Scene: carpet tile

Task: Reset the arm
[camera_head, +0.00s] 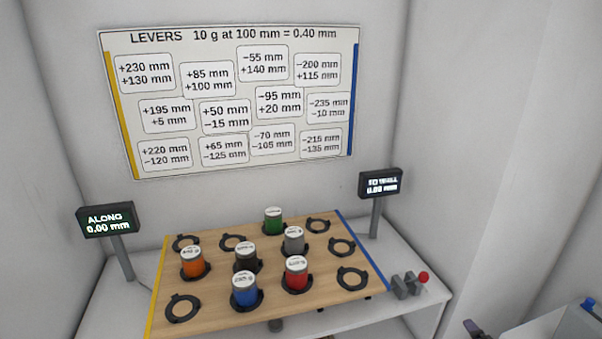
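Neither of my grippers shows clearly in the head view, and no arm reaches over the board. A wooden board (215,322) lies on a white table, with a yellow left edge and a blue right edge. Capped cylinders stand upright in black rings on it: orange (192,265), dark brown (245,259), green (273,223), grey (294,242), red (296,275) and blue (244,293). Several rings are empty, such as the front left ring (183,308) and the right ring (352,278). A grey device with a red knob (423,277) sits right of the board.
The left display (107,219) reads ALONG 0.00 mm. The right display (380,183) also shows 0.00 mm. A LEVERS sign (230,100) hangs on the back wall. A small dark item (475,328), unclear, is at the bottom right, near a grey surface with a blue-topped object (590,306).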

